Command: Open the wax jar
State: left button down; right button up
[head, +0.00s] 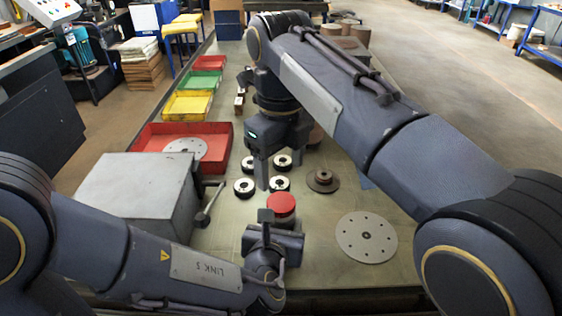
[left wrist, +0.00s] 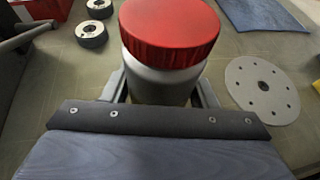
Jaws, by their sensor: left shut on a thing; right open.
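The wax jar (left wrist: 165,84) is a grey, upright jar with a red lid (left wrist: 170,30), seen close up in the left wrist view. In the head view the red lid (head: 281,203) shows near the front of the table, and most of the jar is hidden behind my left gripper (head: 268,217). My left gripper is shut on the jar's body, with a finger on each side below the lid. The lid sits on the jar. My right gripper (head: 270,168) is open, pointing down, farther back over the table among small black-and-white discs, apart from the jar.
Several small black-ringed discs (head: 244,187) lie behind the jar. A brown flanged piece (head: 323,181) and a grey perforated disc (head: 366,237) lie to the right. A grey metal box (head: 140,185) with a lever stands left. Red, yellow and green trays (head: 160,130) line the left edge.

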aim_at(281, 201)
jog(key=shift+f, duration=3.95)
